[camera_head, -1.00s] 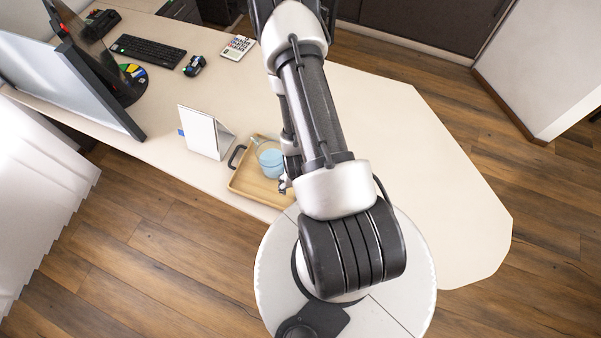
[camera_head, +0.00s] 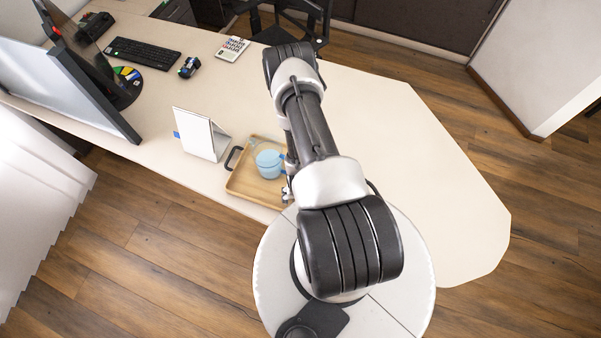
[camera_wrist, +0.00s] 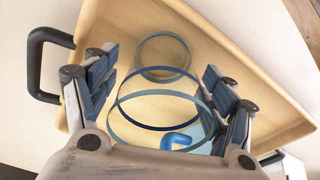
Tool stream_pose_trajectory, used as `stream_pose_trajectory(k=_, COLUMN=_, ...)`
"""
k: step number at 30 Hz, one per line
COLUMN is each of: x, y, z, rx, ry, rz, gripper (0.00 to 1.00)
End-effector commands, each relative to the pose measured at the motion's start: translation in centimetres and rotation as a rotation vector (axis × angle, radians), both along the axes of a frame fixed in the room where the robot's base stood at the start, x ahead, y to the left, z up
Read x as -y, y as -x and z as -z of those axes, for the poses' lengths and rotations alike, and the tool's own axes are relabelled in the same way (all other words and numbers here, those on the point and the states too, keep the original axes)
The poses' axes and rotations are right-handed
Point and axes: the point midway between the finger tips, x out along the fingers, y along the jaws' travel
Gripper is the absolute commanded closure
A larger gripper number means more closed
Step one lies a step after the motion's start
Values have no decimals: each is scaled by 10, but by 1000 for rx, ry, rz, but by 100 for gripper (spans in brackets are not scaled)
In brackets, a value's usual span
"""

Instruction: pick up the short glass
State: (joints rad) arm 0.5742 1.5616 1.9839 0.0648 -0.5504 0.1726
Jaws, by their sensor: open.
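In the wrist view, a clear glass with a blue-tinted round rim (camera_wrist: 150,112) lies between the spread fingers of my gripper (camera_wrist: 163,82). A smaller ring shows beyond it; I cannot tell whether it is the glass's base or another vessel. A blue handle and light-blue patch (camera_wrist: 183,139) show through or behind the glass. In the head view, a light-blue cup-like vessel (camera_head: 268,165) stands on a wooden tray (camera_head: 243,187), with a clear rim beside it. My gripper is open, with no finger clearly touching the glass. My arm hides most of it in the head view.
The tray has a dark handle (camera_head: 233,157) at its left, also visible in the wrist view (camera_wrist: 38,65). A white standing card (camera_head: 200,135) is left of the tray. A monitor, keyboard (camera_head: 143,52) and calculator (camera_head: 233,48) sit farther back. The desk's right side is clear.

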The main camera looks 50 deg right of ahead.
Motion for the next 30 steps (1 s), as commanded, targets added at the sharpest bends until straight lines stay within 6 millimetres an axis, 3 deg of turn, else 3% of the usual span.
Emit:
stream_pose_trajectory(k=3, x=1, y=-1, z=9, rx=1, ry=1, rz=0, gripper=24)
stream_pose_trajectory(k=10, x=1, y=-2, z=10, rx=1, ry=1, rz=0, gripper=24)
stream_pose_trajectory(k=30, x=1, y=-1, z=10, rx=1, ry=1, rz=0, gripper=68)
